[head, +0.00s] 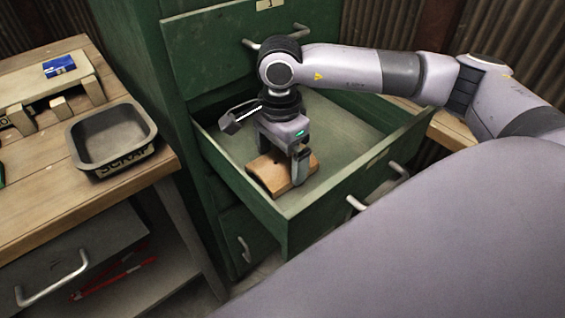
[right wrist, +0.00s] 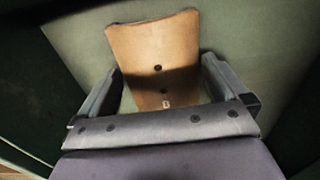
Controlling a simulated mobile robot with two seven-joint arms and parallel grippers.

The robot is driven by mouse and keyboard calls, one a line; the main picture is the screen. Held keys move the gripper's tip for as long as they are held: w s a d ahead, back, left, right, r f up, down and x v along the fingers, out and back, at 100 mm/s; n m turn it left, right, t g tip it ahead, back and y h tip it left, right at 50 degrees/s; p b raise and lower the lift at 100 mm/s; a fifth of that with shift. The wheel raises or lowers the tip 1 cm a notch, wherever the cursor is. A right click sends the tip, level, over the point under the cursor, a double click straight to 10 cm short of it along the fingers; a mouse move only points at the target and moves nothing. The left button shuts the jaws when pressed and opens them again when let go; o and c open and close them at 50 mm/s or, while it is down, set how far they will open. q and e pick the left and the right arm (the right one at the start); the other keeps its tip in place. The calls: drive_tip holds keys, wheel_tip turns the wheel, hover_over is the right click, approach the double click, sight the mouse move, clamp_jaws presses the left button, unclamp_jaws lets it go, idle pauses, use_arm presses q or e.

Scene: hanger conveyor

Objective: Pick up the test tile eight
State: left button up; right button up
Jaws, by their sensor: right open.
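The test tile (head: 268,178) is a tan, slightly curved piece lying on the floor of an open green drawer (head: 345,192). My right gripper (head: 283,165) is open and points down over the tile. In the right wrist view its fingers (right wrist: 165,85) stand on either side of the tile's lower end, with gaps visible. I cannot tell whether they touch the drawer floor. My left gripper is not in view.
The green cabinet (head: 130,50) stands behind, with another drawer (head: 215,50) above partly out. The open drawer's walls surround my right gripper. On the wooden bench at left are a dark tray marked SCRAP (head: 112,137) and a blue item (head: 59,66).

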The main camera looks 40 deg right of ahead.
drive_tip(key=shift+f, duration=0.7)
drive_tip(key=c, duration=0.8)
drive_tip(key=shift+c, duration=0.2)
drive_tip(key=shift+r, duration=0.15)
